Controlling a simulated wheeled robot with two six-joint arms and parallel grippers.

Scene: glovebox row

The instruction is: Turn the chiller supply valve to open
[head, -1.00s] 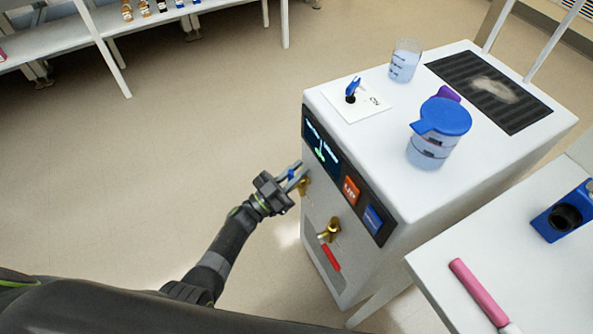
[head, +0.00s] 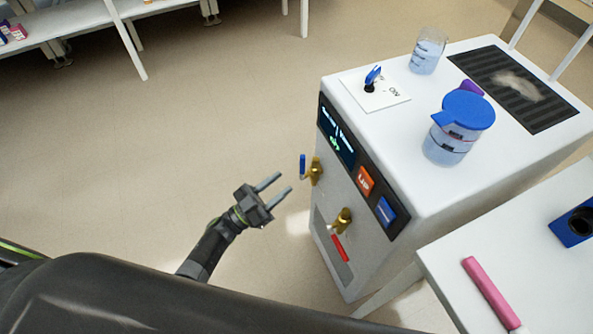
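The chiller (head: 455,215) is a white cabinet on the right with two brass valves on its front. The upper valve (head: 316,171) has a blue handle (head: 302,166) that stands roughly vertical in the picture. The lower valve (head: 343,220) has a red handle (head: 340,248) slanting down. I cannot read which valve is labelled supply. My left gripper (head: 275,190) is open and empty, just left of and below the blue handle, with a gap between them. Its fingers point toward the chiller front. My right gripper is not in view.
The front also carries a dark display (head: 336,138), an orange button (head: 365,181) and a blue button (head: 386,212). On top stand a blue-lidded jug (head: 452,140), a beaker (head: 427,53) and a blue switch (head: 372,78). A white table (head: 455,270) stands at right. Floor at left is clear.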

